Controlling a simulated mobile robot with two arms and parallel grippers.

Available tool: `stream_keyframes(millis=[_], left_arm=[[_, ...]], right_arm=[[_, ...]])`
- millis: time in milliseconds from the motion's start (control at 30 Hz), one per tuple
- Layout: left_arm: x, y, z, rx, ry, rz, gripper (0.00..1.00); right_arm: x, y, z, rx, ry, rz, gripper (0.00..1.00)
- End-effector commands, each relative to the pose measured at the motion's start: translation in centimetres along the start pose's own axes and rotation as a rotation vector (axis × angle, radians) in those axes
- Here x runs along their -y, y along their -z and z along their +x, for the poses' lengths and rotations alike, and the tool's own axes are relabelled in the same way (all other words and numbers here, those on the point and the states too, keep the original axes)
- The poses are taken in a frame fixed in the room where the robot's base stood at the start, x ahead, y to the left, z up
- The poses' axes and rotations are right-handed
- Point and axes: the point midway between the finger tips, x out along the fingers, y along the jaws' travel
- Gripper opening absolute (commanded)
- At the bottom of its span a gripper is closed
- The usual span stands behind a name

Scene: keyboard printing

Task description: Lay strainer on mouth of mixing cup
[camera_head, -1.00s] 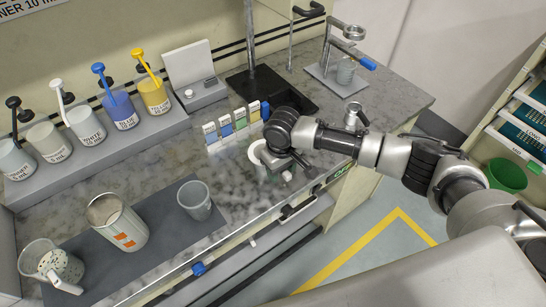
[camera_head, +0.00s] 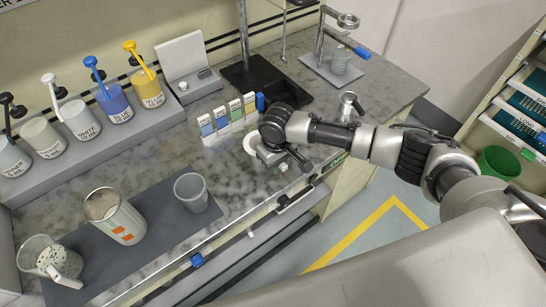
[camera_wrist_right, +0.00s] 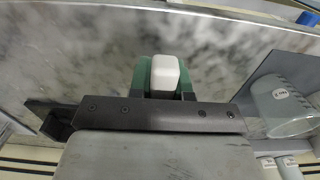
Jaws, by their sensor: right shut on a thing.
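My right gripper (camera_head: 281,164) is low over the counter, right of the grey mat. In the wrist view its green-sided fingers are shut on a small white block (camera_wrist_right: 165,76). I cannot tell what larger thing the block belongs to. A white ring (camera_head: 250,145) shows just left of the gripper, partly hidden by it. A grey open cup (camera_head: 190,194) stands upright on the mat, apart from the gripper; a labelled grey cup also shows in the wrist view (camera_wrist_right: 286,108). A grey jug (camera_head: 45,262) with a dotted, strainer-like piece in it stands at lower left. My left gripper is out of view.
A tall can with orange marks (camera_head: 118,218) stands on the mat (camera_head: 160,228). Several pump bottles (camera_head: 113,105) line the back shelf. Small coloured cards (camera_head: 221,118) stand behind the gripper. Marble counter is clear between mat and shelf.

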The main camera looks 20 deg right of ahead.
Motion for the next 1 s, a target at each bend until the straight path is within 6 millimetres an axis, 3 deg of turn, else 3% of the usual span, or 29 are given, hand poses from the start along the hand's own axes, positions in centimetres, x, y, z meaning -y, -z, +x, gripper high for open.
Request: stream_keyframes(millis=[167,333,800,1000], left_arm=[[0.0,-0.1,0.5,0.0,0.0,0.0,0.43],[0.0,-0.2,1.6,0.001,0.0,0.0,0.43],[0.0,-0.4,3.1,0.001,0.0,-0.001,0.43],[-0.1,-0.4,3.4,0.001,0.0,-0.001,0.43]], right_arm=[[0.0,0.1,-1.0,-0.003,0.001,0.0,0.0],[0.0,0.1,-3.7,-0.007,0.001,-0.001,0.0],[1.1,-8.9,-9.2,-0.002,0.0,-0.001,0.0],[1.5,-11.0,-10.6,-0.003,0.001,0.0,0.0]])
